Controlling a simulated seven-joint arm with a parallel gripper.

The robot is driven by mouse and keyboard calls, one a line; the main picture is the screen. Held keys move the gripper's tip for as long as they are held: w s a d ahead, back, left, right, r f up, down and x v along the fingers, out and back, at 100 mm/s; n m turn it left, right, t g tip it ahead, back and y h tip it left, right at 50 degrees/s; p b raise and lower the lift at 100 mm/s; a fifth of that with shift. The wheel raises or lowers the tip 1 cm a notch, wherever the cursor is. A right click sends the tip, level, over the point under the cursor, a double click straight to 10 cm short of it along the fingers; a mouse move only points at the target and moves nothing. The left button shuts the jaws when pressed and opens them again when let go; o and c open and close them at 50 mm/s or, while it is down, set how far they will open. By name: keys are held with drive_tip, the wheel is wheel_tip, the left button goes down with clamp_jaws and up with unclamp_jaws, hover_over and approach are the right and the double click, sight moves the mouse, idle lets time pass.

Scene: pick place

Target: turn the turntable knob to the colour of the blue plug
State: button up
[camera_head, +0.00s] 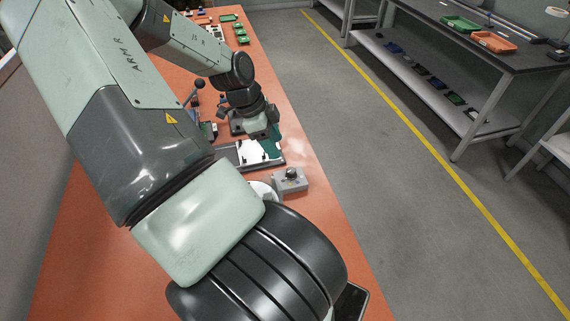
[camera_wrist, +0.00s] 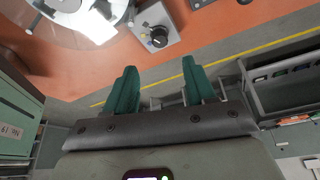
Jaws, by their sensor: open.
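The turntable knob (camera_wrist: 158,37) is black and sits on a small grey box (camera_wrist: 149,22) in the wrist view. The knob (camera_head: 291,174) also shows in the head view, on the bench near its right edge. The round pale turntable (camera_wrist: 72,36) is beside the box, partly cut off in the wrist view and mostly hidden behind my arm in the head view. My gripper (camera_wrist: 160,76) has two green fingers, spread apart with nothing between them. In the head view my gripper (camera_head: 271,143) is farther along the bench than the knob box, apart from it. I cannot make out a blue plug.
A dark-framed plate (camera_head: 276,161) lies on the orange bench (camera_head: 315,215) just below my gripper. A lever device and green and orange parts stand farther along. A grey shelf table (camera_head: 480,50) with trays (camera_head: 492,41) is across the aisle. The aisle floor is clear.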

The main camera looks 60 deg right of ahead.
sight(291, 170)
drive_tip(key=x, duration=1.1)
drive_tip(key=shift+r, duration=0.1)
drive_tip(key=shift+c, duration=0.2)
clamp_jaws()
